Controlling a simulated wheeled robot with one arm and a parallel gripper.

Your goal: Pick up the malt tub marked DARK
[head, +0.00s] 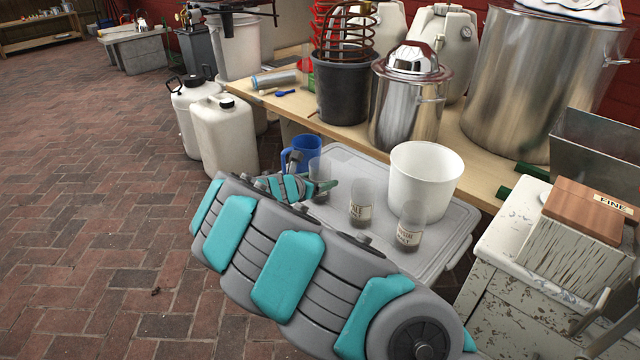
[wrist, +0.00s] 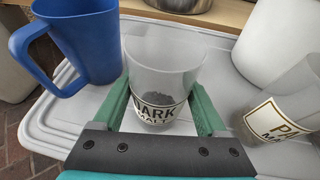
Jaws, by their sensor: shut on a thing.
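The malt tub marked DARK (wrist: 165,62) is a clear, upright cup with a white label and a little dark grain at the bottom. It stands between the two green fingers of my gripper (wrist: 160,105), which are shut on it. In the head view the DARK tub (head: 318,170) shows just behind my gripper (head: 327,188), partly hidden by it. I cannot tell whether its base touches the grey lid (head: 440,245). Two similar tubs, one in the middle (head: 361,203) and one nearer (head: 410,226), stand to its right. One in the wrist view (wrist: 290,110) has a label starting "PA".
A blue jug (head: 306,152) stands close on the left of the DARK tub. A white bucket (head: 424,180) stands on the lid to the right. Behind is a wooden bench (head: 480,160) with a steel pot (head: 405,105) and a black bucket (head: 345,90). Brick floor is open at left.

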